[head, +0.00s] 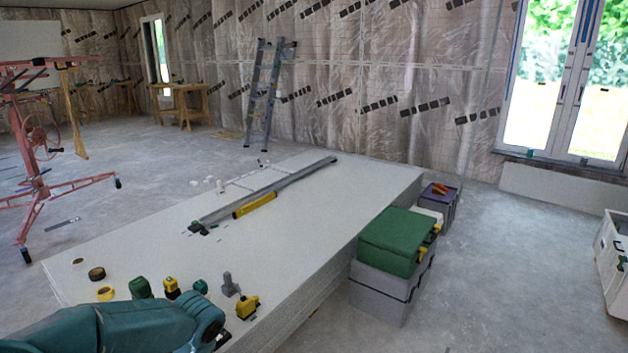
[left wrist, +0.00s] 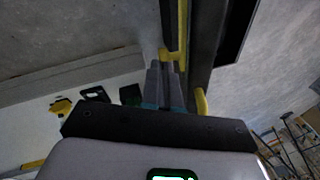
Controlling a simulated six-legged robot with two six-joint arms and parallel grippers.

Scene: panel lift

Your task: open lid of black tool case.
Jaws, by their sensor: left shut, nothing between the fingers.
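In the left wrist view a dark case (left wrist: 205,45) runs down from the top edge, with a yellow handle or latch (left wrist: 183,30) and a second yellow part (left wrist: 201,101). I take it for the black tool case. My left gripper (left wrist: 164,76) is shut and empty, its fingertips close to the yellow part; I cannot tell whether they touch. The case's lid line is hard to make out in the dark picture. In the head view my teal left arm comes in at the bottom left, its gripper out of sight, and I see no black case for sure. My right gripper is not in view.
A large white panel stack (head: 330,215) fills the middle, with a yellow level (head: 255,205) and several small tools on it. A green case (head: 392,240) sits on a grey case (head: 382,300) beside the stack. Bare floor (head: 510,270) lies to the right.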

